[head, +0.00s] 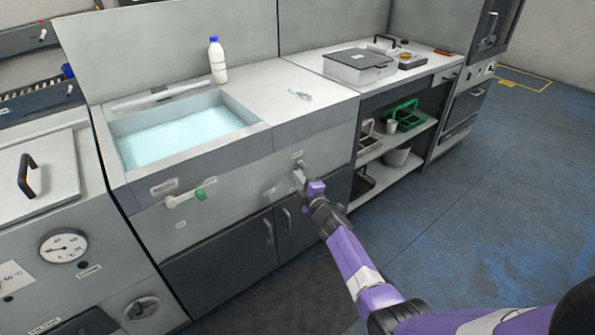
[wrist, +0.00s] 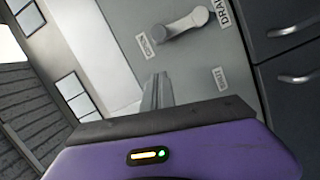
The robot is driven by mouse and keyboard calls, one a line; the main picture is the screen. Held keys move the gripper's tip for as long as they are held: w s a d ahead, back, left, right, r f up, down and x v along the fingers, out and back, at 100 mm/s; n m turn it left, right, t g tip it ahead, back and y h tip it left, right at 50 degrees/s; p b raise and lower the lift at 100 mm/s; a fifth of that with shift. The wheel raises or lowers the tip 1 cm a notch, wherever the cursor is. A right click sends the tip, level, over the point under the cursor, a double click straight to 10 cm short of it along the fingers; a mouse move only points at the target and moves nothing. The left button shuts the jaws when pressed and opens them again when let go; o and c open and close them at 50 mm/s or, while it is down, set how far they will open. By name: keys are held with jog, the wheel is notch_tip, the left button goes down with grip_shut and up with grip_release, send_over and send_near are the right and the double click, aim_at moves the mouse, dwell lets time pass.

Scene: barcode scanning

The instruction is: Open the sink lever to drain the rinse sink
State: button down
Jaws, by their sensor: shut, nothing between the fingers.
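The rinse sink (head: 258,131) holds pale blue water in the head view. In the wrist view a light grey lever (wrist: 188,24) sits on the grey front panel, beside a partly cut-off label beginning "DRA" (wrist: 224,12). Two smaller labels (wrist: 147,46) are near it. My gripper (head: 299,178) is at the sink unit's front, right of the basin. Its fingers (wrist: 157,92) are shut, empty and visibly apart from the lever in the wrist view. In the head view, the gripper area is too small to separate the lever clearly.
A green-tipped handle (head: 200,194) projects from the front, left of my gripper. Dark cabinet doors (head: 270,232) with handles lie below. A white bottle (head: 217,62) stands behind the basin. Open shelves (head: 415,142) are to the right, and the blue floor (head: 480,190) there is clear.

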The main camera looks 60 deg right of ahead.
jog(key=p+v, duration=0.2)
jog(key=v, duration=0.4)
jog(key=shift+s+a, duration=0.15)
jog(key=shift+a, duration=0.1)
jog(key=shift+r, duration=0.1)
